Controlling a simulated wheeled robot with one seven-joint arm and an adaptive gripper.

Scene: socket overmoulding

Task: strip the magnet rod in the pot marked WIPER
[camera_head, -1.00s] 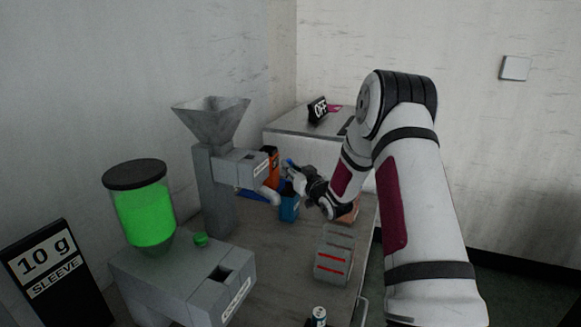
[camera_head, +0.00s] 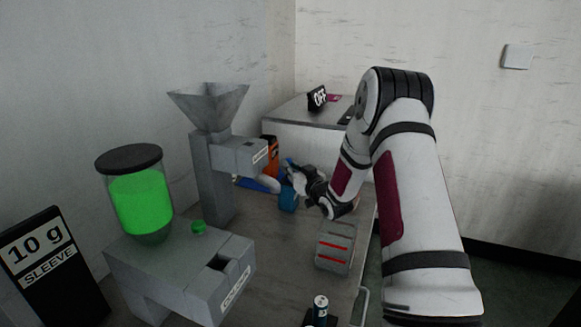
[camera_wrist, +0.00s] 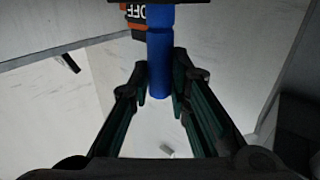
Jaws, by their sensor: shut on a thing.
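My gripper (camera_head: 292,170) is over the far part of the bench. In the wrist view, its fingers (camera_wrist: 160,80) are shut on a blue rod (camera_wrist: 160,50), which runs up between them to the top edge. A small blue pot (camera_head: 288,200) stands just below my gripper in the head view. I cannot read a marking on it, and I cannot tell whether the rod is in it or above it. An orange container (camera_head: 271,148) stands behind, beside the machine; its lettering is not readable.
A grey hopper machine (camera_head: 213,180) and a dispenser with a green-filled jar (camera_head: 142,205) stand left. A grey block with red stripes (camera_head: 335,250) and a small can-like item (camera_head: 320,306) are nearer.

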